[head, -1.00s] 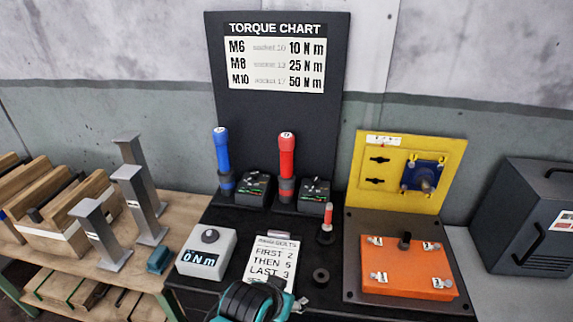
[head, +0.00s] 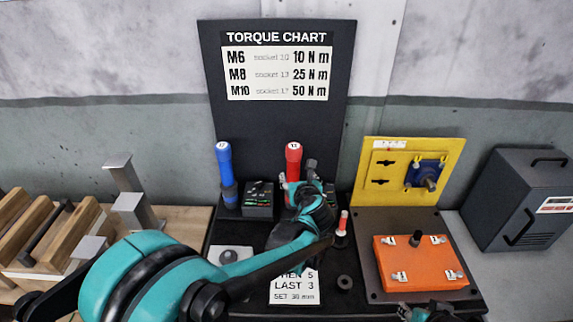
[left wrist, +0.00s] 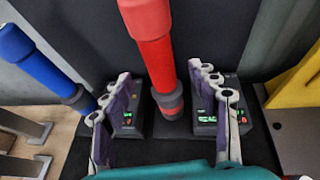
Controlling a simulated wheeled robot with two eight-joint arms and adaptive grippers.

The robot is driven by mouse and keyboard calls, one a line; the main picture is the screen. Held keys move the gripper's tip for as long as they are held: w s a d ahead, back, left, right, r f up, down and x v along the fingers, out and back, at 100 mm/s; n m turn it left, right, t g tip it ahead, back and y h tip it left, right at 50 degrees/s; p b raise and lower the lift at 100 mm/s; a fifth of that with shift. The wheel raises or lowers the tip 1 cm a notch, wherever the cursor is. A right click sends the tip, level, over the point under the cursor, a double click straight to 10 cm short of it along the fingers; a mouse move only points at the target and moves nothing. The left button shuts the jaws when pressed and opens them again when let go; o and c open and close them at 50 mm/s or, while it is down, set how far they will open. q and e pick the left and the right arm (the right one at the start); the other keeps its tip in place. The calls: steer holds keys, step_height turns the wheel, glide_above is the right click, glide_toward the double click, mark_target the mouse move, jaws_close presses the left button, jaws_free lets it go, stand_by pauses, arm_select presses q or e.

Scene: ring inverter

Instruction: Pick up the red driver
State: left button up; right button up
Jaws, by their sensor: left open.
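The red driver (head: 293,158) stands upright at the back of the black bench, in front of the torque chart board. It also shows in the left wrist view (left wrist: 152,45), with its grey lower part between two black boxes. My left gripper (head: 303,184) is at the driver's lower part and partly hides it. In the left wrist view my left gripper (left wrist: 165,105) is open, one finger on each side of the driver. No clear contact shows. A teal and black part of mine is at the bottom edge of the head view, without visible fingers.
A blue driver (head: 225,162) stands to the left, with a black box (head: 258,200) between the drivers. A small red-topped tool (head: 342,222) stands to the right. An orange box (head: 425,262) and yellow panel (head: 385,172) are further right. Grey posts (head: 125,175) stand left.

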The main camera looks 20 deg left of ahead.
mark_target(294, 175)
arm_select(q)
steer(key=b+x, duration=0.1)
steer(key=x, duration=0.2)
steer(key=f+b+x, duration=0.1)
steer(key=b+x, duration=0.1)
steer(key=x, duration=0.2)
steer(key=shift+s+d+f, duration=0.1)
steer(key=shift+f, duration=0.05)
steer(key=shift+c, duration=0.6)
jaws_close()
